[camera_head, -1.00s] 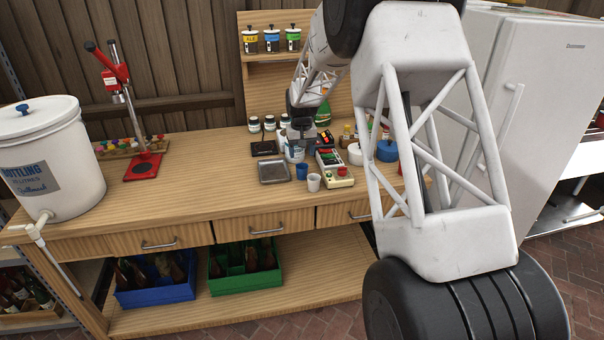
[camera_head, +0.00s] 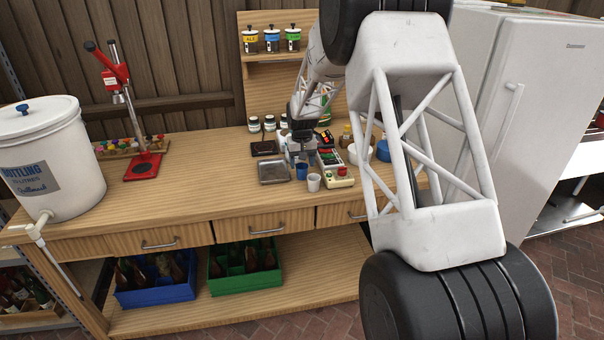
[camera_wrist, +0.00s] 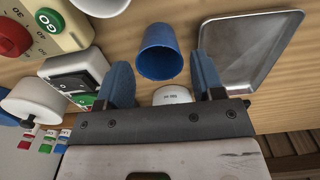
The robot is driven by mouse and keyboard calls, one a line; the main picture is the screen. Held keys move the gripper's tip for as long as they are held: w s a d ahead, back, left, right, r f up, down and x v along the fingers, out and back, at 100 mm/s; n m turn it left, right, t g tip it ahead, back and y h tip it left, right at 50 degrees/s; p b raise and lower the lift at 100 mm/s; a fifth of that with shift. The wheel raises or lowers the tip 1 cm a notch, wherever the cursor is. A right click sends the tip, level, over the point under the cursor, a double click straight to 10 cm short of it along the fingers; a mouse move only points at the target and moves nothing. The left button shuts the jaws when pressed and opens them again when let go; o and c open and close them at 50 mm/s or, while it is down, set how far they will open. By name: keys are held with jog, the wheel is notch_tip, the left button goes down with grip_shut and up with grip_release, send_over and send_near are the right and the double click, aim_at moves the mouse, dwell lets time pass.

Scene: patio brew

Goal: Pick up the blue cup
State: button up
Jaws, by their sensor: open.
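The blue cup (camera_head: 302,171) stands on the wooden bench (camera_head: 205,200), between a metal tray and a white cup. It also shows in the wrist view, where the blue cup (camera_wrist: 160,52) lies just beyond the fingertips, centred on the gap. My gripper (camera_wrist: 163,75) is open, with one blue finger on each side of that gap. Nothing is held between the fingers. In the head view my gripper (camera_head: 301,158) is low over the bench, close behind the blue cup, and small in the picture.
The metal tray (camera_head: 273,172) is left of the cup. The white cup (camera_head: 314,182) is close on its right, with a control box (camera_head: 341,177) beyond. A white jar (camera_wrist: 172,95) shows between my fingers. Bare bench lies at the front left.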

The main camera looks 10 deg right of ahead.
jog(key=shift+f, duration=1.65)
jog(key=shift+c, duration=0.2)
jog(key=c, duration=0.7)
notch_tip(320, 180, up, 10)
